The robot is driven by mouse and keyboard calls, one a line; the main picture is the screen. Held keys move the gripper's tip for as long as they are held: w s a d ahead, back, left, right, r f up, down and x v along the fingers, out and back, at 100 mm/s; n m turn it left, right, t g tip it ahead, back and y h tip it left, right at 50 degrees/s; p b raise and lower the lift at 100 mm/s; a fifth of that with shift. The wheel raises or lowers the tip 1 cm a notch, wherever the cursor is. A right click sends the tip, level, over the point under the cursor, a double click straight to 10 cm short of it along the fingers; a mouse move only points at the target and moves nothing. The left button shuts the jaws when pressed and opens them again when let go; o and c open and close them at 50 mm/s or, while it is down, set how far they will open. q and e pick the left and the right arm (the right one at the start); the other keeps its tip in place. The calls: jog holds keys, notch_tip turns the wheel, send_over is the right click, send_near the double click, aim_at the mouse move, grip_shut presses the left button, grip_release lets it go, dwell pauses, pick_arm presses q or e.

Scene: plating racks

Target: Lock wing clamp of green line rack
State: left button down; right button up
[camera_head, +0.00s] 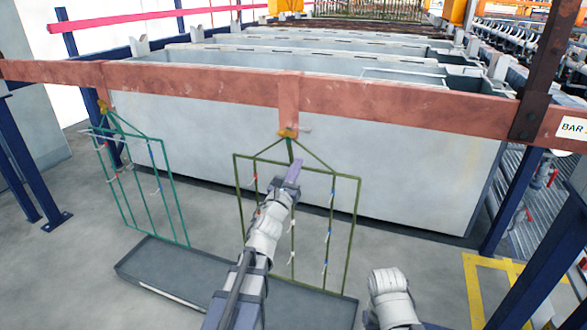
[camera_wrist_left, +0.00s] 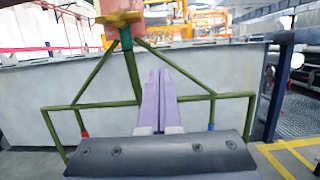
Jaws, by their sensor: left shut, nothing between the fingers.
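An olive-green wire rack (camera_head: 357,215) hangs from the reddish-brown bar (camera_head: 200,78) by a hook under a yellow wing clamp (camera_head: 287,133). The clamp also shows at the top of the left wrist view (camera_wrist_left: 119,18). A teal-green rack (camera_head: 170,190) hangs further left under another yellow clamp (camera_head: 102,106). My left gripper (camera_head: 293,170) is shut and empty, its purple fingers in front of the olive rack and a little below its clamp, apart from it. In the left wrist view the fingers (camera_wrist_left: 160,85) lie right of the hook. My right gripper is out of view; only part of that arm shows.
A grey drip tray (camera_head: 150,275) lies on the floor under the racks. A large pale tank (camera_head: 420,170) stands behind them. A dark upright post (camera_head: 540,70) and blue legs stand at right. Open grey floor lies between the racks.

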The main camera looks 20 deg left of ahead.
aim_at(294, 132)
pick_arm(q)
jog(key=w+r+p, duration=0.4)
jog(key=w+r, duration=0.1)
jog(key=shift+p, duration=0.4)
jog(key=shift+r, duration=0.1)
